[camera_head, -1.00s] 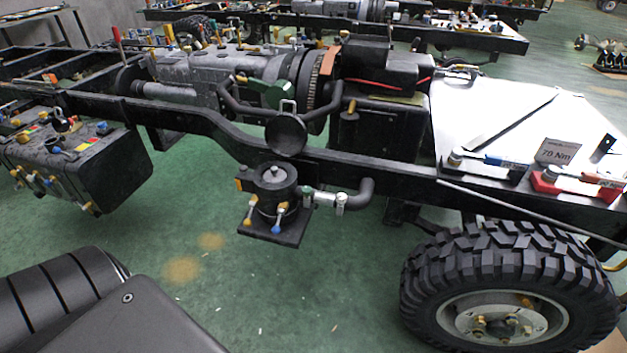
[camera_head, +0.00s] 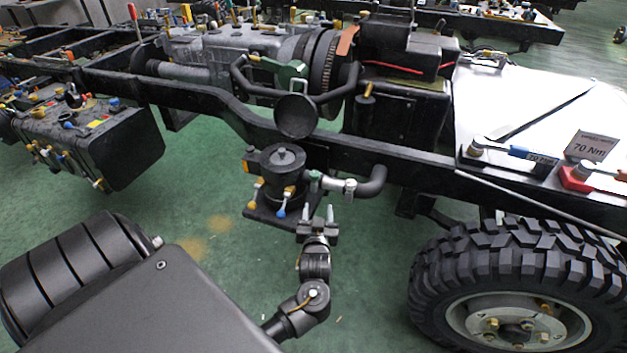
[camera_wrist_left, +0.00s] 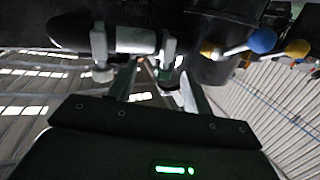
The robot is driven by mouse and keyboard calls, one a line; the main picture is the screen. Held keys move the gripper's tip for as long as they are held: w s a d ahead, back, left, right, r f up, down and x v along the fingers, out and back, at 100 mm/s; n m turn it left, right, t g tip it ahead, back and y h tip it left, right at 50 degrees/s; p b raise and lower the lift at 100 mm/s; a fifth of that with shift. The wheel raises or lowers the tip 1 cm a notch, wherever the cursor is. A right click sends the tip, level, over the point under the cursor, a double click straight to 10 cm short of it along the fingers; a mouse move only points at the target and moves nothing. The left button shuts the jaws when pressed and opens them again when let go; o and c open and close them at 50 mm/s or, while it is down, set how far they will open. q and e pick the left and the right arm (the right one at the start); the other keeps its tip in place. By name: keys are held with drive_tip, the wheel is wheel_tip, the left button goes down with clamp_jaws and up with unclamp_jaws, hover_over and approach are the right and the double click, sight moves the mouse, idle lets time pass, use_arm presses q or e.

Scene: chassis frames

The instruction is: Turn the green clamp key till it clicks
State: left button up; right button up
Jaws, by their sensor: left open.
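The green clamp key (camera_head: 315,175) is a small green piece at the left end of the silver hose joint (camera_head: 335,184), beside the black round canister (camera_head: 284,165). In the left wrist view a small dark-green piece, apparently the key (camera_wrist_left: 178,62), shows beside a silver clamp (camera_wrist_left: 168,47). My left gripper (camera_head: 318,214) is open and empty, its two fingers pointing up just below the joint. In the wrist view its fingers (camera_wrist_left: 160,84) rise towards the clamps, apart from the key as far as I can tell. My right gripper is out of view.
The black chassis rail (camera_head: 400,168) runs above and behind the joint. Blue and yellow handles hang from the canister; the blue one (camera_head: 281,208) is close left of my fingers. A big tyre (camera_head: 520,285) stands at right.

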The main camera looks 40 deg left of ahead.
use_arm(q)
drive_tip(key=n+y, duration=0.2)
approach(314, 179)
drive_tip(key=shift+m+h, duration=0.3)
drive_tip(key=x, duration=1)
drive_tip(key=shift+w+a+r+b, duration=0.1)
drive_tip(key=shift+a+b, duration=0.05)
drive_tip(key=shift+b, duration=0.15)
drive_tip(key=shift+w+a, duration=0.35)
drive_tip(key=shift+w, duration=0.1)
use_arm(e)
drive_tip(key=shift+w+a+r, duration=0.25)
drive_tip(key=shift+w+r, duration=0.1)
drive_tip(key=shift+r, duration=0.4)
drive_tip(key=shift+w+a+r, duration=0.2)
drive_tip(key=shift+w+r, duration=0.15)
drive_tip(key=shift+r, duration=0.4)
